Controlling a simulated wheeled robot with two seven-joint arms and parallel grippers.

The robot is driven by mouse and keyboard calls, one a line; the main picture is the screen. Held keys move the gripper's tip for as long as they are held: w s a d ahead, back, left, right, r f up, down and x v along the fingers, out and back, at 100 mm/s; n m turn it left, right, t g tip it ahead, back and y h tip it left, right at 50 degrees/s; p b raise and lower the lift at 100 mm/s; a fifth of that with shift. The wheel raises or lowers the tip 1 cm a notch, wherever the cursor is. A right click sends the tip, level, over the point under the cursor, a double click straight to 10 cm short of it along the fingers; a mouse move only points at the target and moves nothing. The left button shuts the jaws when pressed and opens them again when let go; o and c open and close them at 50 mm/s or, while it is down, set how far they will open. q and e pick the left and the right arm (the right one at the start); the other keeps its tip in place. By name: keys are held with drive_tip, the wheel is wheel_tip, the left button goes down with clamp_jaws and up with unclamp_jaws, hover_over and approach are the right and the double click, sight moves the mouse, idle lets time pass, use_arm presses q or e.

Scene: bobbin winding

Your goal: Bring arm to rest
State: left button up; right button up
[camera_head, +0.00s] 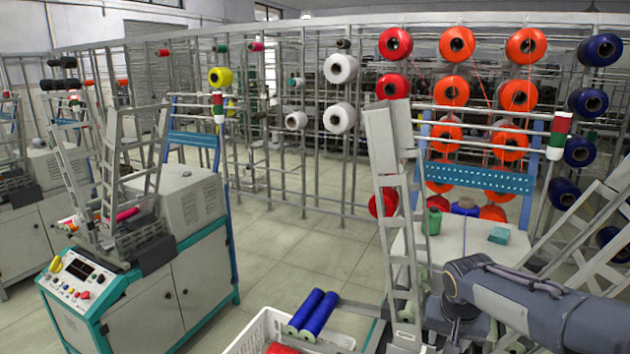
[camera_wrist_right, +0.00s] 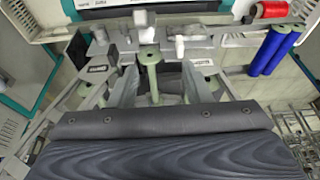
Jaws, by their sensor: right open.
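My right arm reaches in from the right in the camera_head view, over the winding machine in front, with its wrist beside the grey ladder-like frame (camera_head: 398,190). My right gripper shows in the right wrist view (camera_wrist_right: 158,82); its two pale fingers are apart. A pale green spool-like post (camera_wrist_right: 150,56) shows between them, and I cannot tell whether they touch it. Two blue bobbins (camera_head: 312,312) lie side by side across the white crate (camera_head: 243,340); they also show in the right wrist view (camera_wrist_right: 274,50). My left gripper is not in view.
A second winding machine (camera_head: 165,290) with a control panel stands at the left. A creel rack with red, orange, blue and white cones (camera_head: 455,43) fills the back. A green cone (camera_head: 433,221) and a teal box (camera_head: 499,235) sit on the front machine. The floor (camera_head: 290,260) between machines is clear.

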drive_tip(key=s+a+f+n+y+b, duration=0.1)
drive_tip(key=s+a+b, duration=0.1)
drive_tip(key=s, duration=0.7)
drive_tip(key=s+a+f+n+t+y+b, duration=0.1)
drive_tip(key=s+a+f+y+b, duration=0.1)
drive_tip(key=s, duration=0.7)
drive_tip(key=s+a+f+n+t+y+b, duration=0.1)
drive_tip(key=s+a+f+y, duration=0.1)
drive_tip(key=s, duration=0.7)
drive_tip(key=shift+b, duration=0.4)
